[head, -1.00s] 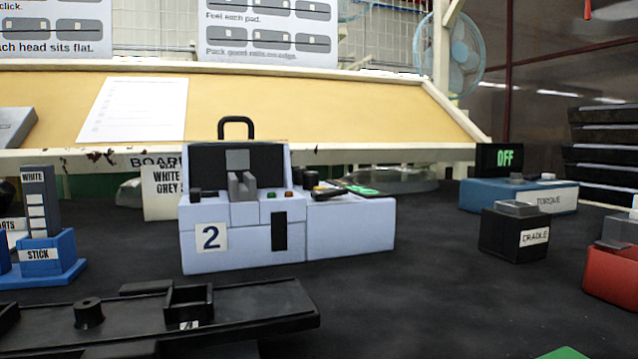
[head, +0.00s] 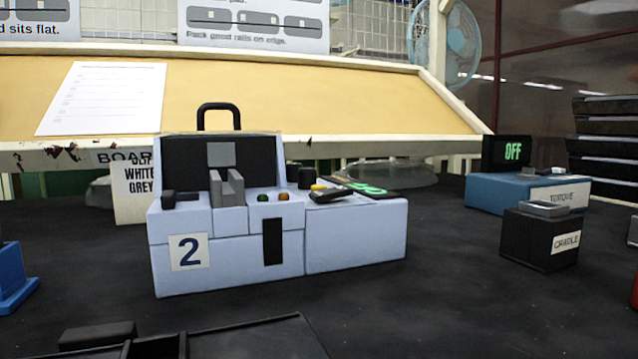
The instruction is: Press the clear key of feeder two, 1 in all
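Feeder two (head: 228,262) is a pale blue-grey box with a "2" label (head: 189,252) on its front, standing on the dark table in the head view. Its top carries a grey upright channel (head: 228,188), a small green button (head: 263,197) and an orange button (head: 284,196). A black knob (head: 306,177) and a yellow piece (head: 319,187) sit on its right part. I cannot read which of these is the clear key. A display with green marks lies partly hidden behind a dark lever. My gripper is not in view.
A black cradle (head: 538,241) and a blue torque unit (head: 523,192) reading "OFF" stand to the right. A black tray (head: 250,338) lies at the front left, with a blue stand (head: 12,277) at the left edge.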

